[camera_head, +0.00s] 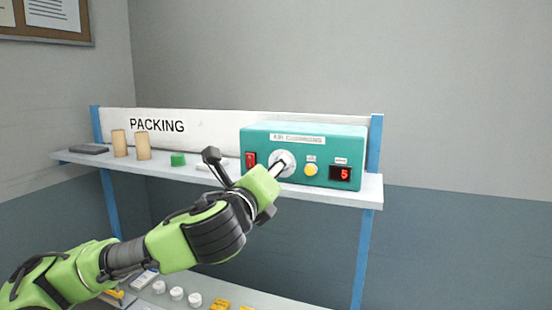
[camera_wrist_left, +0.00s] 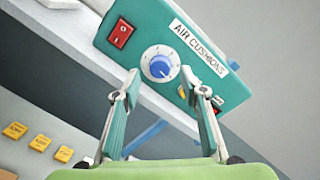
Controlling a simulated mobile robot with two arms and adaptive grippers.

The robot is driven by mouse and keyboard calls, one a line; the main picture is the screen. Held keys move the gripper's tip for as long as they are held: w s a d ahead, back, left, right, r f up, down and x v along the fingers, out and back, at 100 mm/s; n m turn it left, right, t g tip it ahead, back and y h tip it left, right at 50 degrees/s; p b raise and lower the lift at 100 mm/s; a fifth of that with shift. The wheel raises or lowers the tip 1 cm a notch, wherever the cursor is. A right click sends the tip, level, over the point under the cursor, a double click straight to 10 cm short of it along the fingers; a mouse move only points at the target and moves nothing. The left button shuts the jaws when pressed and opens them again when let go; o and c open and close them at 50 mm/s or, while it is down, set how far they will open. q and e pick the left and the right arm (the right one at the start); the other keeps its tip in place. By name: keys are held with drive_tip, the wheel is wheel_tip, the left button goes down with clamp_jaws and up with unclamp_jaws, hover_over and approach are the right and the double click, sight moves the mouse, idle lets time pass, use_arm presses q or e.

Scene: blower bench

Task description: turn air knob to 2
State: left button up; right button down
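The red display (camera_head: 341,174) reads 5. My left gripper (camera_head: 282,166) is in front of the knob and partly hides it. In the left wrist view the left gripper (camera_wrist_left: 160,76) is open, its fingertips apart on either side of the knob. I cannot tell whether they touch it. My right gripper is not in view.
A red switch (camera_wrist_left: 121,33) is left of the knob and a yellow button (camera_head: 310,169) is right of it. A green block (camera_head: 178,159) and two tan cylinders (camera_head: 143,146) stand on the shelf (camera_head: 345,194). Small items lie on the lower shelf. Space to the right is clear.

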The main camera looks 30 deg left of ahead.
use_arm(q)
drive_tip(key=x, duration=0.3)
drive_tip(key=shift+w+p, duration=0.15)
drive_tip(key=shift+p, duration=0.2)
drive_tip(key=c, duration=1.1)
